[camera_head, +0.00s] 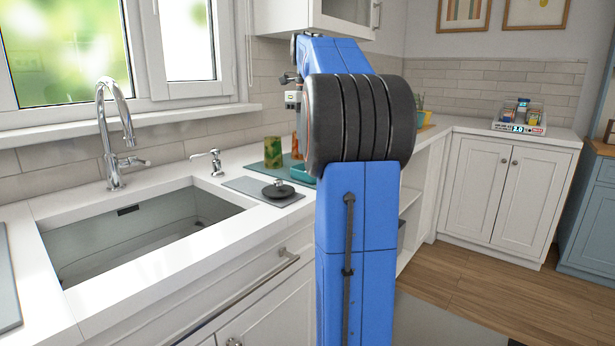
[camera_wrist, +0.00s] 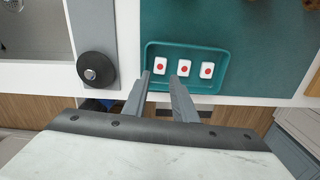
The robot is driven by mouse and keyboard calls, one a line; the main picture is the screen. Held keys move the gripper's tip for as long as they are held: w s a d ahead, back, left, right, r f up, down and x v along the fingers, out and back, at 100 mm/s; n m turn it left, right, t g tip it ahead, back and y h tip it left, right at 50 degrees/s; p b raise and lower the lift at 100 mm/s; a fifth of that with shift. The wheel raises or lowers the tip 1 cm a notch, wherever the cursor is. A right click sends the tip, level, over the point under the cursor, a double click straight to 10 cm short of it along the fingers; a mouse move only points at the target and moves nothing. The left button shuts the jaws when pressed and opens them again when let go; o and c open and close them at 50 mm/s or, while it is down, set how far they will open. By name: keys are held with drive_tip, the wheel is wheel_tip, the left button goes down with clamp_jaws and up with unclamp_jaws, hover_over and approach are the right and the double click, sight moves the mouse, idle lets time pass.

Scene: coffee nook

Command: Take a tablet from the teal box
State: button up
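The teal box (camera_wrist: 216,88) is a shallow open tray on a teal mat in the wrist view. In the head view the box (camera_head: 303,176) shows partly behind my blue arm. Three white tablets with red dots lie in a row in it: a left one (camera_wrist: 160,65), a middle one (camera_wrist: 183,68) and a right one (camera_wrist: 207,70). My gripper (camera_wrist: 163,78) is open, its two grey fingers apart with nothing between them. The fingertips show over the box's near side, around the left and middle tablets. I cannot tell their height above it. In the head view my arm hides the gripper.
A black round lid with a knob (camera_wrist: 92,70) sits on a grey board (camera_wrist: 108,18) left of the box. The sink (camera_head: 140,235) and faucet (camera_head: 113,130) are further left. A patterned green cup (camera_head: 272,152) stands behind the box. The teal mat (camera_wrist: 270,50) is clear on the right.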

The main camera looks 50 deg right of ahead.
drive_tip(key=shift+f, duration=3.75)
clamp_jaws()
